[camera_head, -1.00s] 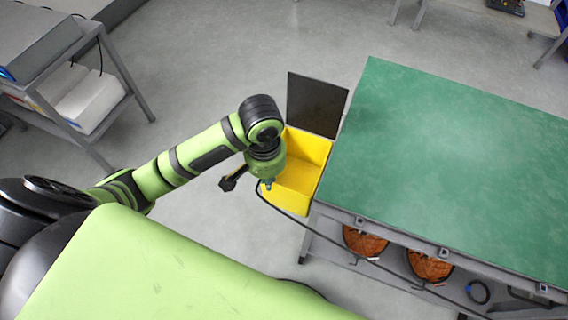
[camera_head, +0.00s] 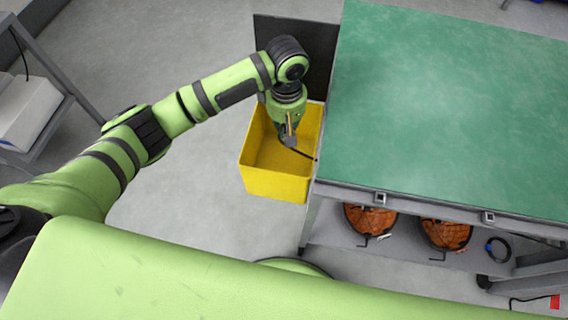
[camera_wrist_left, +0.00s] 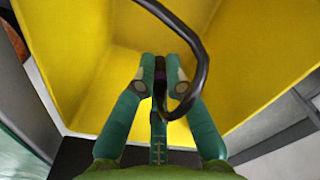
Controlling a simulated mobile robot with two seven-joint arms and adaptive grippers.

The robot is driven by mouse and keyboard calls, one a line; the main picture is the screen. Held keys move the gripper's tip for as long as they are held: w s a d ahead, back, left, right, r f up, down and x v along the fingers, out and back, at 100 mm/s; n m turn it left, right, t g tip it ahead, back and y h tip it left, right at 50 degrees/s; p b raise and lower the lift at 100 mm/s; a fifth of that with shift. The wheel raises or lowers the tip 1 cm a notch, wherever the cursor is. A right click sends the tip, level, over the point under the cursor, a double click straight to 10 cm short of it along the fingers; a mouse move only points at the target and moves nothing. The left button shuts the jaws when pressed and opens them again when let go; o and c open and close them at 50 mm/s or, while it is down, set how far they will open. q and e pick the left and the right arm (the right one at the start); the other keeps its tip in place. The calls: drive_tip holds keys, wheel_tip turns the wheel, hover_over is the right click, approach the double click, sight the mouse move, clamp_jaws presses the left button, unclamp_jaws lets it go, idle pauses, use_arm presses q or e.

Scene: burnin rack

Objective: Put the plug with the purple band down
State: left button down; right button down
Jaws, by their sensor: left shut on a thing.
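My left gripper (camera_head: 289,140) points down over the yellow bin (camera_head: 275,182) beside the green-topped bench. In the left wrist view its fingers (camera_wrist_left: 161,66) are shut on the plug with the purple band (camera_wrist_left: 160,74). The bin's yellow walls (camera_wrist_left: 250,60) surround the fingers in the wrist view. The gripper's height above the bin floor is hard to tell. My right gripper is out of view.
The green bench top (camera_head: 450,110) is clear. Orange-brown baskets (camera_head: 370,220) and a coiled cable (camera_head: 498,250) sit below it. A dark panel (camera_head: 310,50) stands behind the bin. A grey shelf unit (camera_head: 40,95) is at the left, with open floor between.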

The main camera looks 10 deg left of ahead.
use_arm(q)
wheel_tip(320, 180, down, 5)
drive_tip(key=shift+r, duration=0.1)
drive_tip(key=shift+f, duration=0.6)
wheel_tip(320, 180, down, 3)
drive_tip(key=shift+f+b, duration=0.2)
drive_tip(key=shift+b, duration=0.3)
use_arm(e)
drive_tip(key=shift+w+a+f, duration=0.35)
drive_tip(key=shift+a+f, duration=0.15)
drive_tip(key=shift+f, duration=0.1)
use_arm(q)
drive_tip(key=c, duration=1.3)
unclamp_jaws()
drive_tip(key=shift+f, duration=0.1)
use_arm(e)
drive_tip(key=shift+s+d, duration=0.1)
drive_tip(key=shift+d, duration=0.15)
use_arm(q)
wheel_tip(320, 180, up, 12)
drive_tip(key=shift+r+p, duration=0.2)
drive_tip(key=shift+p, duration=0.55)
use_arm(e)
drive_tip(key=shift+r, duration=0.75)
